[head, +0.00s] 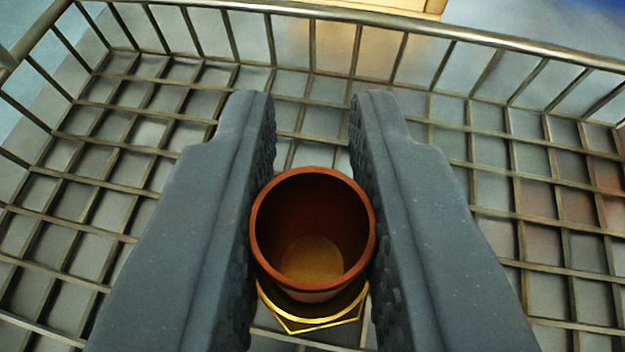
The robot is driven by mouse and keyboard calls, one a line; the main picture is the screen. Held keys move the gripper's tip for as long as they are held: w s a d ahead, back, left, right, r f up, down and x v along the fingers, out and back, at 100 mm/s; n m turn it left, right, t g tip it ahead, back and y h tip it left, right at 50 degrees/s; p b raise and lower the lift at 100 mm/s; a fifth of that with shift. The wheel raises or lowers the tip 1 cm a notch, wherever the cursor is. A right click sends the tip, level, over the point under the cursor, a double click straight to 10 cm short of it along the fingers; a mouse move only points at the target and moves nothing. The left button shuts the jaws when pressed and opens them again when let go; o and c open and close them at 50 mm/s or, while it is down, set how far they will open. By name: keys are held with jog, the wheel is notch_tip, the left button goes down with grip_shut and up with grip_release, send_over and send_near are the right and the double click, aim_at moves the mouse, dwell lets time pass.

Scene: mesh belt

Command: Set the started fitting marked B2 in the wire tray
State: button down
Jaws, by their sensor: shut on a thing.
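A reddish-brown, open-topped hollow fitting (313,275) stands between the two dark grey jaws of my gripper (312,150). The jaws are shut on its sides. A brass-coloured hexagonal part (312,312) shows beneath its rim at the near side. The inside is dark with a tan bottom. No B2 mark shows in this view. The wire tray (170,150) fills the view around and under the fitting. The fitting is within the tray's walls, over its mesh floor. I cannot tell whether its base touches the floor.
The tray's thick top rail (400,28) runs along the far side, with upright wires below it. The mesh floor left and right of my jaws is bare. A tan object (400,5) shows beyond the far rail.

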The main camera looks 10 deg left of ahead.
jog(key=c, duration=1.3)
grip_release()
jog(key=shift+s+r, duration=0.1)
jog(key=p+v, duration=0.1)
jog(key=v, duration=1)
jog(key=shift+s, duration=0.15)
jog(key=shift+s+d+r, duration=0.1)
jog(key=shift+s+r, duration=0.05)
jog(key=s+d+r+m+t+h, duration=0.1)
jog(key=s+r, duration=0.1)
jog(key=r, duration=0.9)
jog(key=s+d+r+h, duration=0.1)
jog(key=s+d+r, duration=0.1)
jog(key=r, duration=0.8)
jog(key=shift+m+t+h, duration=0.3)
jog(key=shift+m+t, duration=0.3)
jog(key=s+a+r, duration=0.2)
jog(key=s+r, duration=0.2)
jog(key=r, duration=0.2)
jog(key=s+a+r, duration=0.1)
jog(key=s+r, duration=0.3)
jog(key=r, duration=0.2)
jog(key=s+a+r, duration=0.2)
jog(key=s+r, duration=0.2)
jog(key=r, duration=0.2)
jog(key=shift+s+a, duration=0.4)
